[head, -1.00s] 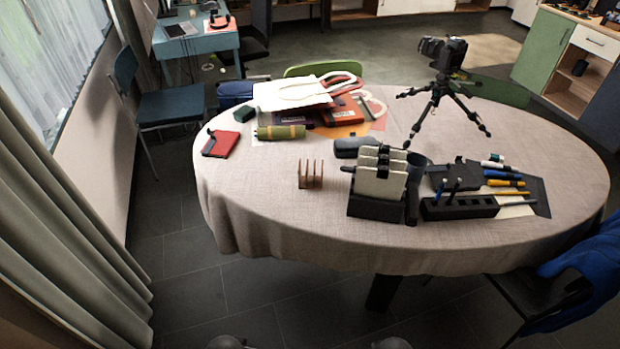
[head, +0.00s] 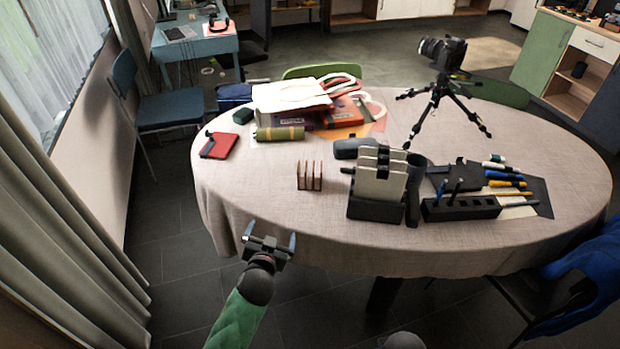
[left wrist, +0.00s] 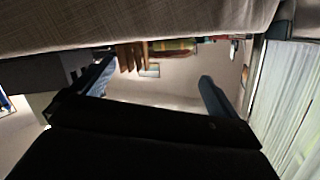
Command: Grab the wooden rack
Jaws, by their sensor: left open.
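The wooden rack (head: 309,176) is a small brown rack with upright slats. It stands on the cloth-covered table (head: 260,205), left of the black holder with pale slabs. My left gripper (head: 269,235) is open and empty, at the table's front edge, below and left of the rack in the head view. In the left wrist view the rack (left wrist: 131,56) shows upside down beyond the open fingers (left wrist: 157,82), nearer the left finger. The gripper is apart from the rack. My right gripper is not in view.
The black holder (head: 375,208) stands close right of the rack. A pen organizer (head: 460,208) and a camera tripod (head: 437,105) are further right. A red notebook (head: 218,145) and a green roll (head: 280,133) lie behind left. Cloth left of the rack is clear.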

